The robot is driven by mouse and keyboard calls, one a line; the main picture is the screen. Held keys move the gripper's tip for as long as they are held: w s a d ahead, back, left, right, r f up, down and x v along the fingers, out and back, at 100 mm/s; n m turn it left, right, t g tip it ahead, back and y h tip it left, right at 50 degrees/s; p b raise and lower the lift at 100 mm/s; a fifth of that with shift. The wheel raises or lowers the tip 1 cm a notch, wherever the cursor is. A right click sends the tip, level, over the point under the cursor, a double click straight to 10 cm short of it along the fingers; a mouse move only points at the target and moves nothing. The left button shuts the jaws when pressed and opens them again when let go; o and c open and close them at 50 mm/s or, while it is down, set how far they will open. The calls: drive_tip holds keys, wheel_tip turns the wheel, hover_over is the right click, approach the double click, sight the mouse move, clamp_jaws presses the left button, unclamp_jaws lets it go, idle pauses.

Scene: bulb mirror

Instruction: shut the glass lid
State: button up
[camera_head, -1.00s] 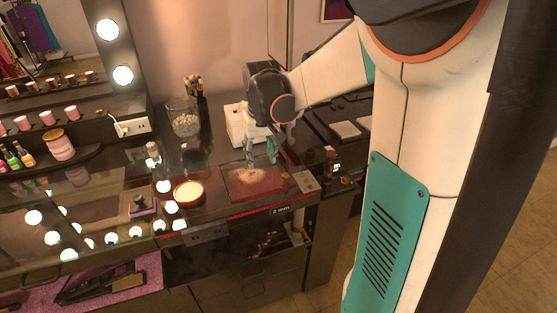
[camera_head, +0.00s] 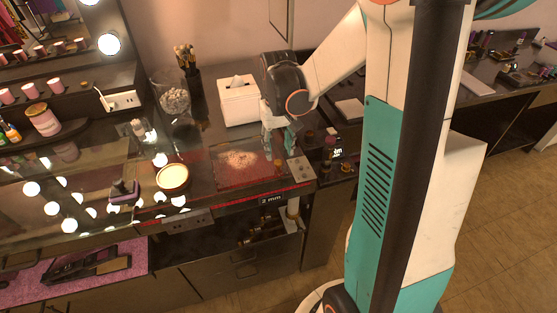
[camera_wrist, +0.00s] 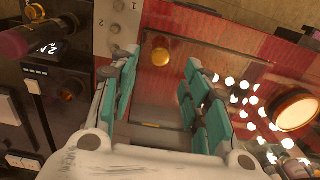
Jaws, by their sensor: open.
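A small amber knob-like piece (camera_head: 279,167) stands at the panel's right side. In the wrist view a round gold piece (camera_wrist: 160,50) shows beyond the gap between my fingertips, apart from them. My gripper (camera_head: 279,142) is open and empty, pointing down over the panel's back right; its teal fingers also show in the wrist view (camera_wrist: 158,72).
A white tissue box (camera_head: 238,103) stands just behind and left of my gripper. A glass jar (camera_head: 174,100) and brushes (camera_head: 188,62) stand further left. A grey switch plate (camera_head: 298,169) is at the right.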

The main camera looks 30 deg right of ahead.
sight(278, 162)
wheel_tip(278, 162, down, 5)
drive_tip(key=shift+f+b, duration=0.1)
drive_tip(key=shift+b, duration=0.4)
clamp_jaws()
